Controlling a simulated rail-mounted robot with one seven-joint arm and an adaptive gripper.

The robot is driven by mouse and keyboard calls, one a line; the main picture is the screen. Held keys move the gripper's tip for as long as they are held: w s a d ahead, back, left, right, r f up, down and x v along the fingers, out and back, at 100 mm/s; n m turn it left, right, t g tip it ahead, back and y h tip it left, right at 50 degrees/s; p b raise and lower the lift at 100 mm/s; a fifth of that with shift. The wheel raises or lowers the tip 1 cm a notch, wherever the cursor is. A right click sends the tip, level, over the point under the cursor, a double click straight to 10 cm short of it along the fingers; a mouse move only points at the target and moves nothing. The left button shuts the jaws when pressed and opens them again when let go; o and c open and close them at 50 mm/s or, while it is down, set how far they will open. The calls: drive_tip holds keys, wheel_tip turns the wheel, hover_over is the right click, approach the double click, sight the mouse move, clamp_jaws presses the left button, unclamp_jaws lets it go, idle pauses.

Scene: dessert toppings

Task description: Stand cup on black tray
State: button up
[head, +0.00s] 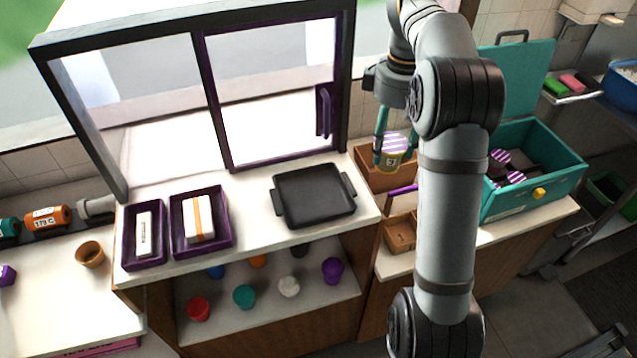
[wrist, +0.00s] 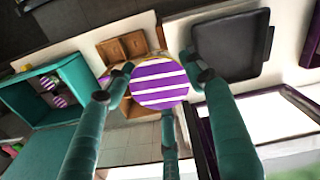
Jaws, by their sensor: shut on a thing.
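A cup (head: 389,161) with a purple-and-white striped top and a yellowish body marked "E7" is held in my gripper (head: 393,153). The teal fingers are shut around its sides. In the wrist view the striped top (wrist: 160,85) faces the camera and hides the cup's body. The cup looks roughly upright, in front of or above a wooden box to the right of the black tray. The black tray (head: 313,221) is empty, with handles on two sides, on the white counter. It also shows at the upper right of the wrist view (wrist: 230,45).
The wooden box (head: 365,180) and small wooden bins (head: 400,236) are close by the cup. A teal chest (head: 535,193) holds more striped-topped items. Purple trays (head: 218,240) stand left of the black tray, with a framed window (head: 226,105) behind. Coloured cups fill the shelf below.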

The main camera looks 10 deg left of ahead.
drive_tip(key=w+a+n+p, duration=0.15)
drive_tip(key=a+n, duration=0.25)
drive_tip(key=a, duration=0.6)
drive_tip(key=b, duration=0.2)
hover_over(304, 209)
drive_tip(key=shift+f, duration=4.95)
drive_tip(key=shift+d, duration=0.1)
drive_tip(key=shift+f, duration=0.25)
drive_tip(key=o, duration=1.4)
drive_tip(key=shift+r, duration=0.15)
wheel_tip(304, 209, up, 12)
drive_tip(key=shift+r+p, duration=0.1)
drive_tip(key=shift+p, duration=0.6)
